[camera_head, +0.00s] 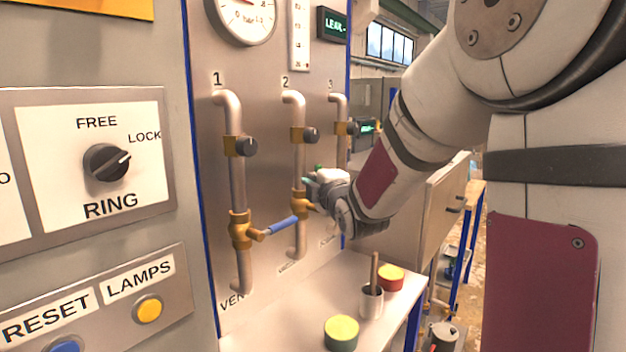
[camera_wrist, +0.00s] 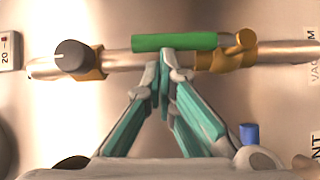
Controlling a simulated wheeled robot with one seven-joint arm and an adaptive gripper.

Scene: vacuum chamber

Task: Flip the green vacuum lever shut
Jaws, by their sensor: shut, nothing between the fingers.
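The green vacuum lever (camera_wrist: 175,42) lies lengthwise along the pipe (camera_wrist: 120,64) in the wrist view. It joins a brass valve (camera_wrist: 232,54) beside the partly hidden VACUUM label. My gripper (camera_wrist: 164,62) is shut with nothing between its fingers. Its fingertips are at the lower edge of the lever in that view, near its middle; I cannot tell whether they touch it. In the head view my gripper (camera_head: 312,183) is at pipe 2, in front of the panel, and hides most of the lever. The brass valve (camera_head: 299,203) shows just below it.
A blue lever (camera_head: 281,225) sticks out from the valve on pipe 1, left of my gripper; its end shows in the wrist view (camera_wrist: 248,134). Black knobs sit higher on the pipes. A bench (camera_head: 270,318) below holds a cup (camera_head: 371,303) and two round tins.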

